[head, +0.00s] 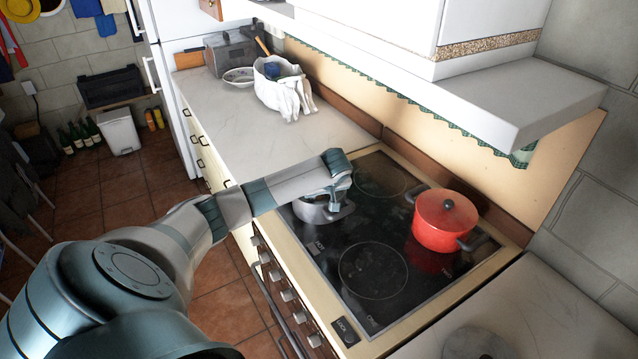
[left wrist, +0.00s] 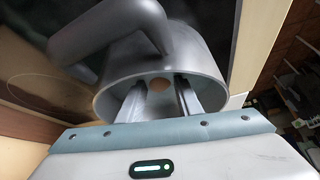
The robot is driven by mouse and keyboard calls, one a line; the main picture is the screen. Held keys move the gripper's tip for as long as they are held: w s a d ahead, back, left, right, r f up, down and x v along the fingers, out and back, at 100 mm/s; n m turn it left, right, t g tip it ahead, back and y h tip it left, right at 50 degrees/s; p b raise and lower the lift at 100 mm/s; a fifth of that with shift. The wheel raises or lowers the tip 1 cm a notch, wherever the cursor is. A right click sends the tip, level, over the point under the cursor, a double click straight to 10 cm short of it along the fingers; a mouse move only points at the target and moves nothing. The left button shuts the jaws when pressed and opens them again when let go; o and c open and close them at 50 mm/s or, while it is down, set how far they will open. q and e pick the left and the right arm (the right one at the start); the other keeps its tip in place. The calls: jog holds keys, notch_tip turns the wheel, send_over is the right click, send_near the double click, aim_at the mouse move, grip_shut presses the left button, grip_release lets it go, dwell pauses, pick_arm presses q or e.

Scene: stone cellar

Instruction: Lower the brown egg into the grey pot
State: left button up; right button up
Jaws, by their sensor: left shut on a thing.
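My left gripper (head: 336,205) points down at the pot from above. In the left wrist view its two fingers (left wrist: 159,92) reach into the pot's opening. My right gripper is not in view.
A red lidded pot (head: 445,218) stands on the right of the cooktop (head: 372,270). The front burner is bare. A white hood (head: 500,100) overhangs the back. A white container with cloth (head: 283,90) and a plate (head: 238,76) stand on the counter (head: 290,137), whose near part is clear.

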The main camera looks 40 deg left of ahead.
pick_arm(q)
jog(key=o, duration=0.8)
jog(key=shift+o, duration=0.2)
jog(key=b+v, duration=0.4)
jog(key=v, duration=1)
jog(key=shift+d, duration=0.1)
jog(key=p+v, duration=0.1)
jog(key=v, duration=0.2)
jog(key=shift+r+p, duration=0.15)
jog(key=shift+p, duration=0.2)
jog(key=shift+s, duration=0.1)
